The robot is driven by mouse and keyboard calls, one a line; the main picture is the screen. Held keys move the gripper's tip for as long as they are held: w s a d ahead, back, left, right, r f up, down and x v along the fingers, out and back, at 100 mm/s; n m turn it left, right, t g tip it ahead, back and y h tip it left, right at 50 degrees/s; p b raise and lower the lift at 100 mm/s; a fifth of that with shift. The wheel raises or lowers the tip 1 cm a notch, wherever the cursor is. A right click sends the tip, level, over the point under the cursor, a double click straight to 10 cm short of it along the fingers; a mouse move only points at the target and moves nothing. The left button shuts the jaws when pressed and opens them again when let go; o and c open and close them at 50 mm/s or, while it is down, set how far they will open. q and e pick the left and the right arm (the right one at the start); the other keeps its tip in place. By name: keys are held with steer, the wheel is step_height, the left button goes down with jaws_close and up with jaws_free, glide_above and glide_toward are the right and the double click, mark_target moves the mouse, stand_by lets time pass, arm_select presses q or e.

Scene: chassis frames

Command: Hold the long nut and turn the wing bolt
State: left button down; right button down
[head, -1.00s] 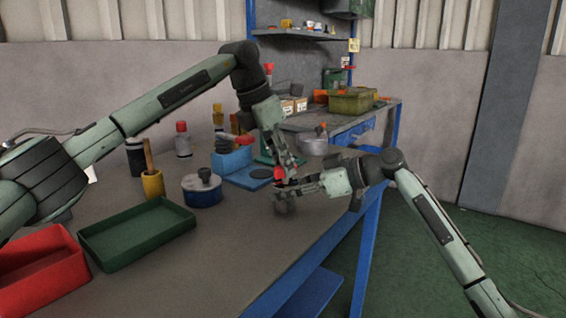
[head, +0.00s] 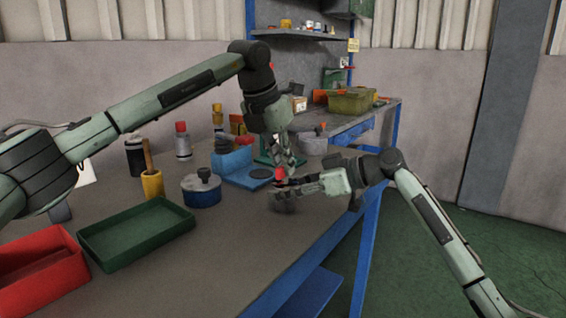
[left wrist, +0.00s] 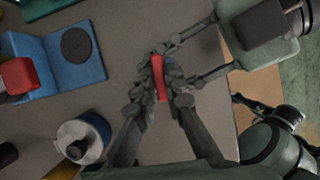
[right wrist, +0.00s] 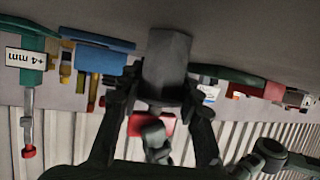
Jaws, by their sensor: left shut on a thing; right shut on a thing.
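The wing bolt (left wrist: 159,77) shows as a narrow red wing piece in the left wrist view, and as a small red patch in the head view (head: 279,173). My left gripper (left wrist: 158,90) is shut on it from above. The long nut (right wrist: 167,65) is a grey hexagonal block in the right wrist view, with the red wing piece on its far side. My right gripper (head: 284,187) reaches in from the right and is shut on the nut, just below the left fingers.
A blue stand (head: 245,174) with a black disc is just behind the grippers. A blue pot (head: 201,191), a yellow cup (head: 152,185), a green tray (head: 137,235) and a red bin (head: 40,272) stand to the left. The bench's front edge runs close by on the right.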

arm_select(q)
steer(key=c, duration=1.6)
jaws_free()
steer(key=v, duration=1.2)
arm_select(e)
steer(key=c, duration=1)
jaws_free()
steer(key=shift+d, duration=0.1)
